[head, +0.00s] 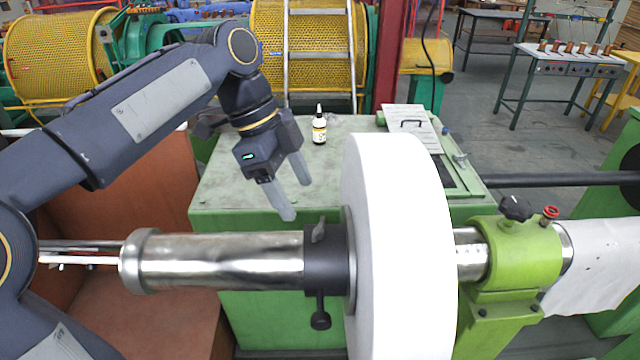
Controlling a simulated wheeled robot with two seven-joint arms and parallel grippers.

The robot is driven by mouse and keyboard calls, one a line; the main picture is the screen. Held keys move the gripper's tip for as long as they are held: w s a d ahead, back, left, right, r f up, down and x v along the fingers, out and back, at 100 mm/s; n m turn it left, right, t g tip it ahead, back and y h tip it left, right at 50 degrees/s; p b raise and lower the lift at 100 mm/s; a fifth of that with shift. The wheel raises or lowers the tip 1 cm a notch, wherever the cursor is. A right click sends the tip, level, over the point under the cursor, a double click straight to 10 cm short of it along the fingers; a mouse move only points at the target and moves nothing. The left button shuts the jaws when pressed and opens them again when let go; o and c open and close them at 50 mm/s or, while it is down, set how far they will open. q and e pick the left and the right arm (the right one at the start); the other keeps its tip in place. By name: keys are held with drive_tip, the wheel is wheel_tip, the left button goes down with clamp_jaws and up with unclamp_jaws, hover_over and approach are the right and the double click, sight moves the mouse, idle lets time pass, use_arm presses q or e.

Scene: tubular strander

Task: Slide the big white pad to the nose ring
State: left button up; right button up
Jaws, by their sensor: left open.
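The big white pad (405,250) is a thick white disc standing upright around a shiny metal shaft (220,262). A dark collar (325,262) with a black knob below sits on the shaft against the pad's left side. A raised metal ring (133,262) rims the shaft's left end; I take this as the nose ring. Bare shaft lies between that ring and the collar. My left gripper (293,198) is open and empty, fingers pointing down, above and behind the shaft, left of the pad and apart from it. My right gripper is not in view.
A green clamp block (520,262) with a black knob and a red knob holds the shaft right of the pad. Thin rods (80,255) extend left of the ring.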

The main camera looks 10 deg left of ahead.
sight(319, 224)
use_arm(q)
drive_tip(key=shift+m, duration=0.4)
drive_tip(key=x, duration=0.7)
drive_tip(key=shift+w+d+f, duration=0.1)
drive_tip(key=shift+w+d, duration=0.25)
drive_tip(key=shift+w, duration=0.05)
drive_tip(key=c, duration=1.4)
